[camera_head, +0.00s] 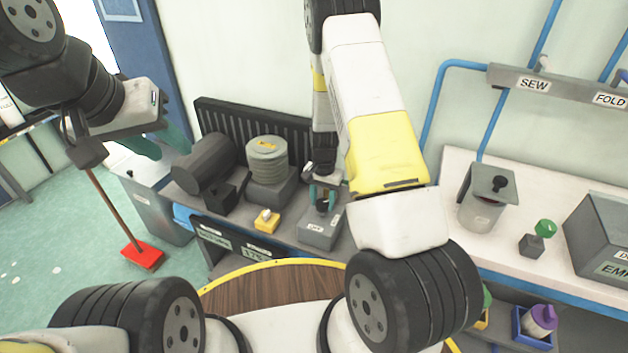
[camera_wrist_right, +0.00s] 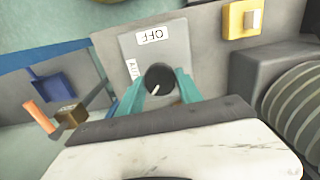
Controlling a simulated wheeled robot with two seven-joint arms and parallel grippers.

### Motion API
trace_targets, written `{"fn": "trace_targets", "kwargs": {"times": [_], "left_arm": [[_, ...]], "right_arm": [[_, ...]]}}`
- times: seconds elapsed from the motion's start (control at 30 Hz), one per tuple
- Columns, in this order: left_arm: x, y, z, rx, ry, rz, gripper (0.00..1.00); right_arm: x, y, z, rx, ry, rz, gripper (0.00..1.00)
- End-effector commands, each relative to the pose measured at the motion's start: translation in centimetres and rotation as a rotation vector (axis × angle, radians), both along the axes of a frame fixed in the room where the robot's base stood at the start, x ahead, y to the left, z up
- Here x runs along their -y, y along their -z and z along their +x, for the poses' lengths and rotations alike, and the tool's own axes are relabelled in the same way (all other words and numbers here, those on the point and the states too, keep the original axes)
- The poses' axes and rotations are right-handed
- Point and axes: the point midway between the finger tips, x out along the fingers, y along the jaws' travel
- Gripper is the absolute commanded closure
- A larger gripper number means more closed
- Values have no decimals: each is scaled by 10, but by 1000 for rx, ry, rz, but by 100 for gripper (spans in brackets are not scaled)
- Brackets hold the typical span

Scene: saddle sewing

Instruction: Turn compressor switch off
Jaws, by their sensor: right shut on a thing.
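The compressor switch is a grey box (camera_head: 320,232) on the bench, with a round dark knob (camera_wrist_right: 160,78) on its face. In the right wrist view the face carries an OFF label (camera_wrist_right: 152,35) and, beside the knob, a partly hidden label (camera_wrist_right: 132,68) that seems to read AUTO. A white mark on the knob points toward the lower left of that view, not at the OFF label. My right gripper (camera_head: 323,196) is shut on the knob, its teal fingers on either side. My left gripper (camera_head: 160,142) is at the upper left, teal fingers apart, away from the switch.
A dark cylindrical tank (camera_head: 204,163) and a ribbed round unit (camera_head: 267,158) stand left of the switch. A small yellow switch box (camera_head: 266,220) is close by. A red broom head (camera_head: 141,256) stands on the floor. A white bench (camera_head: 560,190) is at right.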

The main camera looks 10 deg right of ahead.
Motion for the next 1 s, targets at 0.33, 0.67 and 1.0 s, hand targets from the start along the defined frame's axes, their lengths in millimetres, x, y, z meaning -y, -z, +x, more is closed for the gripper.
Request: {"fn": "trace_targets", "kwargs": {"times": [0.33,0.67,1.0], "left_arm": [[0,0,0,0,0,0,64],[0,0,0,0,0,0,64],[0,0,0,0,0,0,64]], "right_arm": [[0,-1,1,3,-327,1,98],[0,-1,1,3,-596,-1,98],[0,-1,1,3,-752,0,98]]}}
